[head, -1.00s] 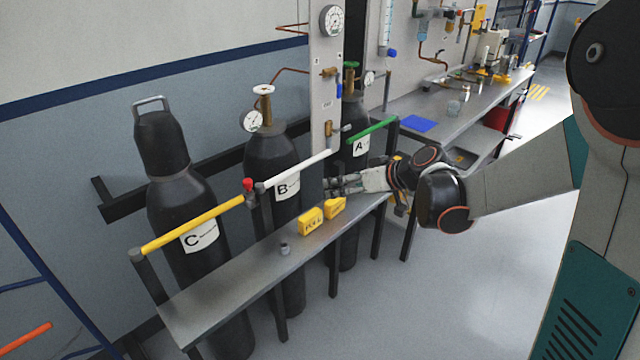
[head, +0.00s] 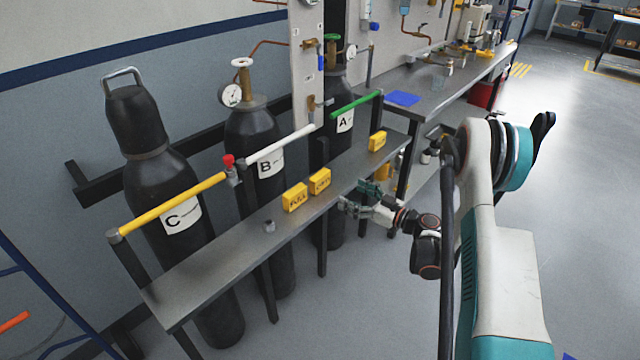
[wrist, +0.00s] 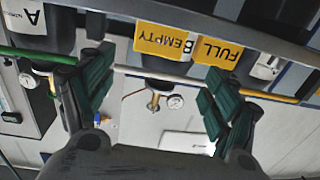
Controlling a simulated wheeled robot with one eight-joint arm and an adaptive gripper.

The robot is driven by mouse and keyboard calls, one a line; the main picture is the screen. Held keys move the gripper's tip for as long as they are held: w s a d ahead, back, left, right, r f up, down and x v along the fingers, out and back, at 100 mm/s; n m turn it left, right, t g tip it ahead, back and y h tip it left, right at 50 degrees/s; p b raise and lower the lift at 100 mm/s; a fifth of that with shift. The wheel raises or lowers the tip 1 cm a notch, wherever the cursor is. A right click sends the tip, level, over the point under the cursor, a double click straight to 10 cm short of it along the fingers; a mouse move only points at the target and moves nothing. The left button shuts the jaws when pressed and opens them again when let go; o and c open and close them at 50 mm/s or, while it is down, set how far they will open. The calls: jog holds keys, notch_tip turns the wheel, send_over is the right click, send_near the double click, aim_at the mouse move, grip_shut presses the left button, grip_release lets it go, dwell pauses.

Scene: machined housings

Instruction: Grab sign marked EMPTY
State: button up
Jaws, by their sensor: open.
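The yellow sign marked EMPTY (wrist: 165,42) shows in the wrist view, just beyond and between the fingertips. In the head view the same sign (head: 320,181) stands on the narrow metal shelf (head: 215,255). A yellow FULL sign (head: 295,197) stands just left of it; in the wrist view FULL (wrist: 218,52) is right of EMPTY. My gripper (head: 354,195) is open and empty, at the shelf's front edge, right of EMPTY and apart from it. In the wrist view its green-padded fingers (wrist: 157,68) are spread wide.
A third yellow sign (head: 377,141) stands farther right on the shelf. Gas cylinders A (head: 337,95), B (head: 252,135) and C (head: 150,185) stand behind the shelf, with green, white and yellow bars. Floor in front is clear.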

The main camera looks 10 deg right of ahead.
aim_at(323, 180)
jog(key=p+x, duration=0.1)
jog(key=x, duration=0.6)
jog(key=shift+w+a+f, duration=0.15)
jog(key=shift+w+a, duration=0.05)
jog(key=shift+w, duration=0.05)
jog(key=shift+r+b+x, duration=0.1)
jog(key=shift+b+x, duration=0.5)
jog(key=shift+x, duration=0.9)
jog(key=shift+r+b+x, duration=0.15)
jog(key=shift+b+x, duration=0.45)
jog(key=shift+x, duration=0.9)
jog(key=shift+d, duration=0.1)
jog(key=c, duration=0.9)
